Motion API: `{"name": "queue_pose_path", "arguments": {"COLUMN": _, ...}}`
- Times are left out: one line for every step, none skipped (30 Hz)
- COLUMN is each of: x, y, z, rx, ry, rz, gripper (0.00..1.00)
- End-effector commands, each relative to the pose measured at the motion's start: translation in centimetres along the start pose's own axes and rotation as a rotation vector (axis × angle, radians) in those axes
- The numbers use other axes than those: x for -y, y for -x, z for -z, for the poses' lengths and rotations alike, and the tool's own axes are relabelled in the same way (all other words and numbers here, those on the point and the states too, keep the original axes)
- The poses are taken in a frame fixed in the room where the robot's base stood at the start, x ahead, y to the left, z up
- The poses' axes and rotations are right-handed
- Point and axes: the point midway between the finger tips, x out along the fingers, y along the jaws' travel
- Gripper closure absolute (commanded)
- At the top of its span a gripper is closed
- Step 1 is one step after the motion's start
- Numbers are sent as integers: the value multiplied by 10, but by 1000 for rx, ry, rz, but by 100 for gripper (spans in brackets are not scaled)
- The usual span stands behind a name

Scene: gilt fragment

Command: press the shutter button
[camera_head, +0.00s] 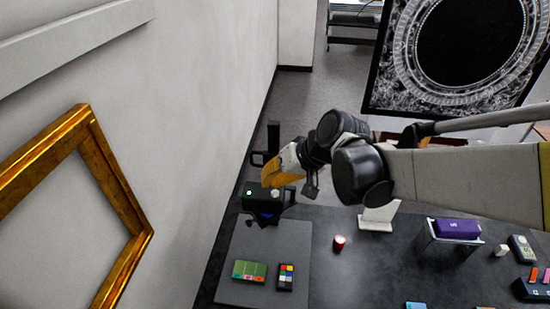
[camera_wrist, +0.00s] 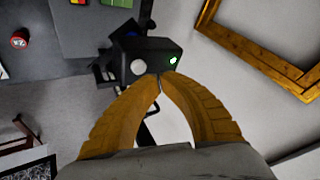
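A black box-shaped camera (camera_head: 259,204) stands on a mount at the far end of the dark table. Its top carries a pale round button (camera_head: 275,192) and a small lit green light (camera_head: 249,192). In the wrist view, the camera (camera_wrist: 152,49) shows with the round button (camera_wrist: 138,66) on the left and the green light on the right. My gripper (camera_head: 267,182) has yellow fingers and is above the camera. In the wrist view, its fingertips (camera_wrist: 160,76) meet, empty, overlapping the camera's near edge, right of the button. I cannot tell whether they touch the camera.
A gilt frame (camera_head: 117,190) is on the wall at left. The dark table (camera_head: 330,280) holds a colour checker card (camera_head: 286,277), a green box (camera_head: 249,271), a red can (camera_head: 339,243) and a purple item (camera_head: 457,228) on a stand. A large dark ornate panel (camera_head: 455,95) stands behind.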

Motion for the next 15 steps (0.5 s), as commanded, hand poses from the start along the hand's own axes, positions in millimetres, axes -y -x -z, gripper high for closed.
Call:
{"name": "queue_pose_path", "arguments": {"x": 2, "y": 4, "z": 2, "rx": 0, "ry": 0, "rz": 0, "gripper": 100}}
{"name": "queue_pose_path", "arguments": {"x": 4, "y": 7, "z": 4, "rx": 0, "ry": 0, "rz": 0, "gripper": 100}}
{"name": "queue_pose_path", "arguments": {"x": 5, "y": 10, "z": 5, "rx": 0, "ry": 0, "rz": 0, "gripper": 100}}
{"name": "queue_pose_path", "arguments": {"x": 7, "y": 13, "z": 7, "rx": 0, "ry": 0, "rz": 0, "gripper": 100}}
{"name": "queue_pose_path", "arguments": {"x": 8, "y": 15, "z": 8, "rx": 0, "ry": 0, "rz": 0, "gripper": 100}}
{"name": "queue_pose_path", "arguments": {"x": 10, "y": 19, "z": 10, "rx": 0, "ry": 0, "rz": 0, "gripper": 100}}
{"name": "queue_pose_path", "arguments": {"x": 11, "y": 21, "z": 11, "rx": 0, "ry": 0, "rz": 0, "gripper": 100}}
{"name": "queue_pose_path", "arguments": {"x": 13, "y": 24, "z": 13, "rx": 0, "ry": 0, "rz": 0, "gripper": 100}}
{"name": "queue_pose_path", "arguments": {"x": 14, "y": 27, "z": 14, "rx": 0, "ry": 0, "rz": 0, "gripper": 100}}
{"name": "queue_pose_path", "arguments": {"x": 16, "y": 29, "z": 15, "rx": 0, "ry": 0, "rz": 0, "gripper": 100}}
{"name": "queue_pose_path", "arguments": {"x": 17, "y": 32, "z": 17, "rx": 0, "ry": 0, "rz": 0, "gripper": 100}}
{"name": "queue_pose_path", "arguments": {"x": 18, "y": 34, "z": 18, "rx": 0, "ry": 0, "rz": 0, "gripper": 100}}
{"name": "queue_pose_path", "arguments": {"x": 19, "y": 36, "z": 19, "rx": 0, "ry": 0, "rz": 0, "gripper": 100}}
{"name": "queue_pose_path", "arguments": {"x": 20, "y": 37, "z": 20, "rx": 0, "ry": 0, "rz": 0, "gripper": 100}}
{"name": "queue_pose_path", "arguments": {"x": 21, "y": 38, "z": 20, "rx": 0, "ry": 0, "rz": 0, "gripper": 100}}
